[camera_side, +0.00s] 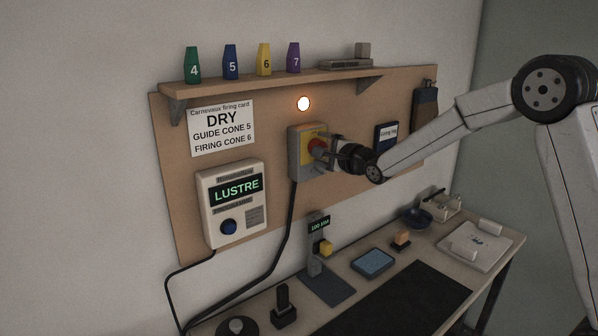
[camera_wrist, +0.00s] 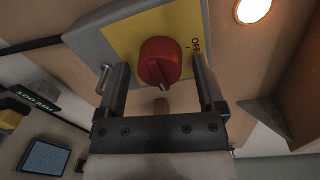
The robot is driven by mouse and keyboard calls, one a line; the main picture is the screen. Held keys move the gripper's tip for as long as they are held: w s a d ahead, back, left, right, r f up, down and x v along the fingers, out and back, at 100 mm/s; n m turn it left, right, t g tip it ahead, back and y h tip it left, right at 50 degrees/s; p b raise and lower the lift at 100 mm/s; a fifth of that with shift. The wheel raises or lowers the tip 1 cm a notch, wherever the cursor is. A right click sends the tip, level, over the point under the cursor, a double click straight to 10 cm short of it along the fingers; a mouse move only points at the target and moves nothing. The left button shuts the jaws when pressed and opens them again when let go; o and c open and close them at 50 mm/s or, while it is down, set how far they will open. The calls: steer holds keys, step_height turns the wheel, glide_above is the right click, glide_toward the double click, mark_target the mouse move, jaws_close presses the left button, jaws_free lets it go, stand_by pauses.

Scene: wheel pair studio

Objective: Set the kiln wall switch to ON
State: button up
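The kiln wall switch (camera_side: 301,168) is a grey box with a yellow face and a red knob, mounted on the brown board. In the wrist view the red knob (camera_wrist: 160,58) shows with an OFF mark on the yellow plate to its right. A pale mark shows at the knob's lower edge; I cannot tell for sure which setting it points to. No ON mark can be read. My gripper (camera_side: 328,150) is at the switch's front. In the wrist view its fingers (camera_wrist: 160,78) are apart, one on each side of the knob, with gaps visible.
A glowing lamp (camera_side: 303,103) is above the switch. A LUSTRE display box (camera_side: 232,205) and a firing card (camera_side: 221,128) are to its left. Numbered cones stand on the shelf (camera_side: 240,84) above. The bench (camera_side: 345,250) below holds several small items. Black cables hang from both boxes.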

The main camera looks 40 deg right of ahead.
stand_by(0.4)
steer(key=s, duration=0.7)
steer(key=shift+s+r, duration=0.3)
steer(key=shift+s, duration=0.1)
